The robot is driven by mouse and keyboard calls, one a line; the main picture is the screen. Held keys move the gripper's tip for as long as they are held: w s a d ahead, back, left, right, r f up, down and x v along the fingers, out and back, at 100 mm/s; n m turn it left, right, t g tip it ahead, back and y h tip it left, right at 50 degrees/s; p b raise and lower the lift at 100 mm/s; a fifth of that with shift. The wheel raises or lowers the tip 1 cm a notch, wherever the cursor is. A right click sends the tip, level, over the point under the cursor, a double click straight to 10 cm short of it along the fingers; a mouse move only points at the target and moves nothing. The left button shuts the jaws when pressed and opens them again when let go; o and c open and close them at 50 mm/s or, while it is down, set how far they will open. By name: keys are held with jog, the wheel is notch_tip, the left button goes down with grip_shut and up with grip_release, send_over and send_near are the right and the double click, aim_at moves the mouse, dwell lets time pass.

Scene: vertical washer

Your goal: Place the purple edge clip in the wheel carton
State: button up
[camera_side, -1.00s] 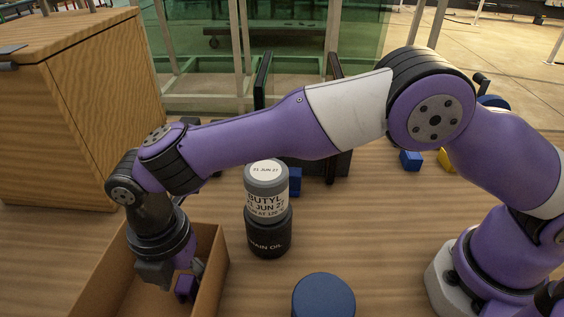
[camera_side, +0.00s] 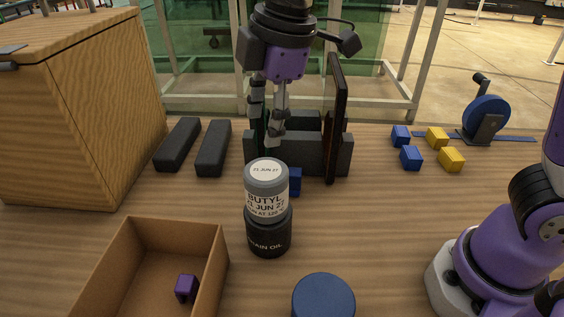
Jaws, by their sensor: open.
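The purple edge clip (camera_side: 186,288) lies inside the open cardboard carton (camera_side: 211,262), on its floor near the right wall. The carton stands at the front left of the table, its near end cut off by the picture's edge. My gripper (camera_side: 268,140) is open and points down, well away from the clip, at the dark upright rack at the back middle. Its fingers are around or close to the rack's left upright panel; I cannot tell whether they touch it. The stacked cans hide part of the rack's base.
A grey-topped can (camera_side: 266,190) stands on a black can (camera_side: 269,236) in the middle. Two dark bars (camera_side: 213,148) lie at back left beside a wooden cabinet (camera_side: 85,110). Blue and yellow blocks (camera_side: 452,159) and a blue wheel tool (camera_side: 486,118) are at right. A blue round lid (camera_side: 323,296) is in front.

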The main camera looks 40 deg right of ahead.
jog(key=s+d+f+m+t, duration=0.1)
jog(key=s+d+f+m, duration=0.1)
jog(key=s+d+m, duration=0.3)
jog(key=s+d+f+m+t+h, duration=0.1)
jog(key=s+d+m, duration=0.4)
jog(key=d+m, duration=0.5)
jog(key=shift+s+f+t, duration=0.3)
jog(key=shift+f+t, duration=0.15)
jog(key=shift+t, duration=0.15)
jog(key=o, duration=0.3)
